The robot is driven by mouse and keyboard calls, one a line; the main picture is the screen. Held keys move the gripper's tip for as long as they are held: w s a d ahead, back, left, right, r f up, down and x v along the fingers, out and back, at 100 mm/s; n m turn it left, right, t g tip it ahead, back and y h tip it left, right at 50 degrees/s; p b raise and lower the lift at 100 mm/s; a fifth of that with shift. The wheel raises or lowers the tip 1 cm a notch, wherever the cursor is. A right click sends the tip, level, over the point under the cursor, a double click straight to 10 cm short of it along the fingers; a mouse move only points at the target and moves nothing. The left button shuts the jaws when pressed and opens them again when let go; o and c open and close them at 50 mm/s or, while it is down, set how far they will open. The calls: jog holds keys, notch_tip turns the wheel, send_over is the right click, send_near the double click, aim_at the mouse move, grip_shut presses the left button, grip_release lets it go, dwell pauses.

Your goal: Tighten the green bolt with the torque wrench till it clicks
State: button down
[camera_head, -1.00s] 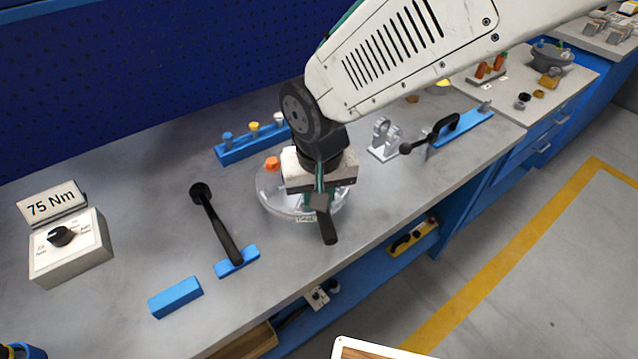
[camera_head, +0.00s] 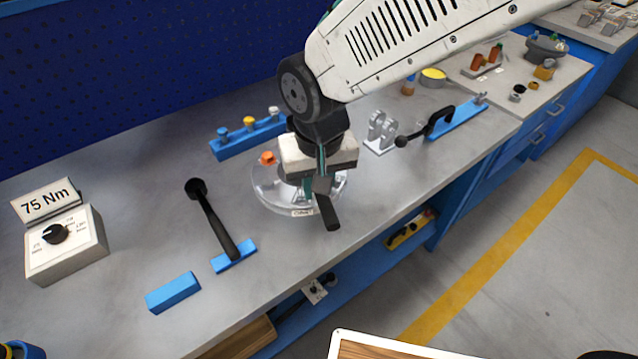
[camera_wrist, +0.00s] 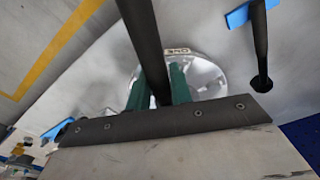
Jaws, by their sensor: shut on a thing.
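My gripper (camera_head: 316,187) is shut on a dark-handled tool (camera_head: 328,211), which looks like the torque wrench. In the wrist view its black bar (camera_wrist: 147,40) runs between my green fingers (camera_wrist: 160,90). My gripper is over the round, shiny flanged shell (camera_head: 268,197), whose pale rim also shows in the wrist view (camera_wrist: 208,80). An orange bolt (camera_head: 268,158) stands at the shell's far left edge. I see no green bolt; my gripper covers part of the shell. Whether the tool's head sits on a bolt is hidden.
A second black tool (camera_head: 213,220) lies at left on a blue rest (camera_head: 234,257). A blue block (camera_head: 173,292), a dial box (camera_head: 66,252) and a "75 Nm" sign (camera_head: 46,202) are further left. A blue bolt rack (camera_head: 232,148) is behind; a grey bracket (camera_head: 381,132) stands right.

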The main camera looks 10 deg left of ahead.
jog(key=shift+r, duration=2.15)
